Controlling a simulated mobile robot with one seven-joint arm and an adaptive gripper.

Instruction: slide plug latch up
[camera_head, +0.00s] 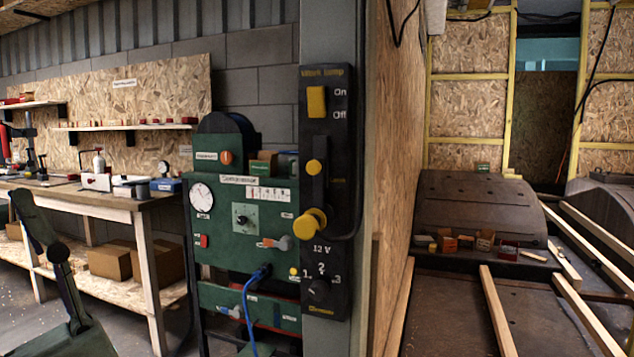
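A narrow black panel (341,262) headed "Work lamp" is mounted on a grey post at the picture's middle. A small round yellow knob (315,167) sits on a dark upright strip in its upper half; it looks like the latch's slider, though the small label beside it is not legible. Just below is a larger yellow round plug-like part (310,223), close to the panel. I cannot tell how far the slider has travelled. My gripper is not in view.
The panel also has a yellow On/Off rocker (316,101) above and a 12 V rotary dial (319,289) below. A green machine (240,237) with a gauge stands close at left, a workbench (130,204) beyond it. Timber strips (497,312) and a wheel arch (480,208) lie right.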

